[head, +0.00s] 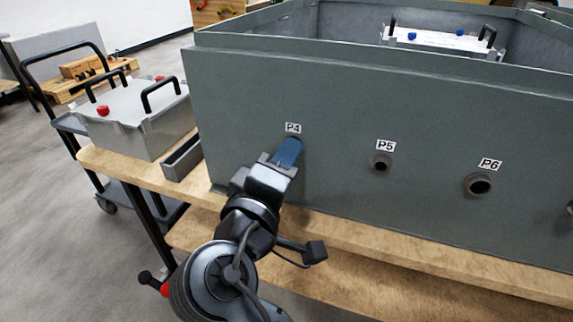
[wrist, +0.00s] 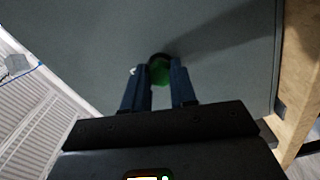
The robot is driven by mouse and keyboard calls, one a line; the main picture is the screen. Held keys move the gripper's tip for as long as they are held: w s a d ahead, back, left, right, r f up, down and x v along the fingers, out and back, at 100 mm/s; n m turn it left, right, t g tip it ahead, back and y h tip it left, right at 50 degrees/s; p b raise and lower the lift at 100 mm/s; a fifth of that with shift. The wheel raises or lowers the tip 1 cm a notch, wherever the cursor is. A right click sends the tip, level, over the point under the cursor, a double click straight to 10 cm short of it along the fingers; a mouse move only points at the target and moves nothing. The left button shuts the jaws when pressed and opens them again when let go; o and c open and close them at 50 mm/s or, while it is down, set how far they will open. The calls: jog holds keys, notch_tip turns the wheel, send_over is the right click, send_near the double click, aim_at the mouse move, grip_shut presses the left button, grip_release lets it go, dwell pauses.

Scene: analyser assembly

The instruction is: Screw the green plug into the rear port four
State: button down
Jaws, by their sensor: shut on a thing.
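My gripper (wrist: 160,86) is shut on the green plug (wrist: 160,72), which shows between the two blue fingers in the wrist view. The plug is against the grey panel at a dark round ring, the port rim; how deep it sits I cannot tell. In the head view my gripper (head: 288,152) reaches the panel just below the P4 label (head: 293,128). There the fingers hide port four and the plug.
Open ports P5 (head: 381,162) and P6 (head: 479,184) are to the right on the same grey housing (head: 330,90). A wooden bench (head: 400,240) runs below it. A grey box with black handles (head: 137,112) and a narrow open tray (head: 182,158) stand at the left.

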jog(key=m+b, duration=0.1)
jog(key=b, duration=0.1)
jog(key=m+b, duration=0.4)
jog(key=shift+a+f, duration=0.2)
jog(key=shift+a, duration=0.15)
jog(key=shift+r+m, duration=0.1)
jog(key=shift+m, duration=0.2)
jog(key=shift+m+b, duration=0.4)
jog(key=shift+b, duration=0.3)
jog(key=m+b, duration=0.5)
jog(key=shift+f+b, duration=0.2)
jog(key=shift+b, duration=0.2)
jog(key=shift+r+m, duration=0.1)
jog(key=shift+m, duration=0.2)
jog(key=c, duration=0.9)
grip_release()
jog(key=shift+d, duration=0.15)
